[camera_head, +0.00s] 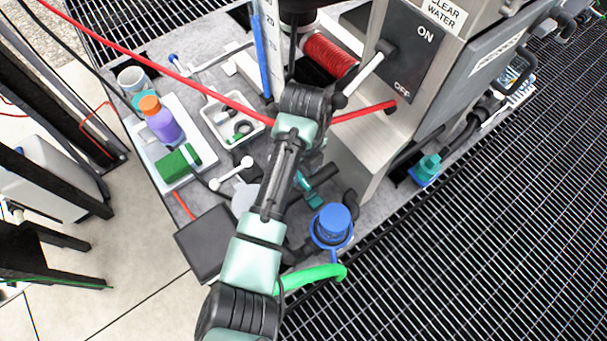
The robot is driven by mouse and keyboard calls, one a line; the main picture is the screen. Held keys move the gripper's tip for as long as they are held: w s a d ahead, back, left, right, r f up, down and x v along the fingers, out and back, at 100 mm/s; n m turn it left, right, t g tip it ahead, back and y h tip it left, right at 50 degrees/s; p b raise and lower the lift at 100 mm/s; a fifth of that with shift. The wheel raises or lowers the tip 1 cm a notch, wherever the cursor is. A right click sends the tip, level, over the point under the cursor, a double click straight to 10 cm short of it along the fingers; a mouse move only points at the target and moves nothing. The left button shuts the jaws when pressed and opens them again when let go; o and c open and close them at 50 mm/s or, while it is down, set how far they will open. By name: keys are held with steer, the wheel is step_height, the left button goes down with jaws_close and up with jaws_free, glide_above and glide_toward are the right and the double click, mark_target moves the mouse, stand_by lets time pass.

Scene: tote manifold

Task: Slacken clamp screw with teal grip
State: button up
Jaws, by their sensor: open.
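A small teal handle-like piece (314,200) sits just right of my arm, among dark pipe fittings; my arm hides part of its surroundings. A second teal piece (428,168), with blue beneath it, sits at the right foot of the steel cabinet. I cannot tell which of the two is the clamp screw's grip. My arm reaches up from the bottom through the middle of the view. I cannot make out the gripper's fingers, and no contact with either teal piece shows.
A blue-capped fitting (333,222) and green hose (312,280) lie close right of my arm. A red hose (215,94) passes by the arm. The steel cabinet (372,140) blocks the right. Trays (212,118) and bottles (160,122) crowd the left; open grating (480,250) lies lower right.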

mark_target(303, 181)
steer(key=shift+f, duration=1.85)
jaws_close()
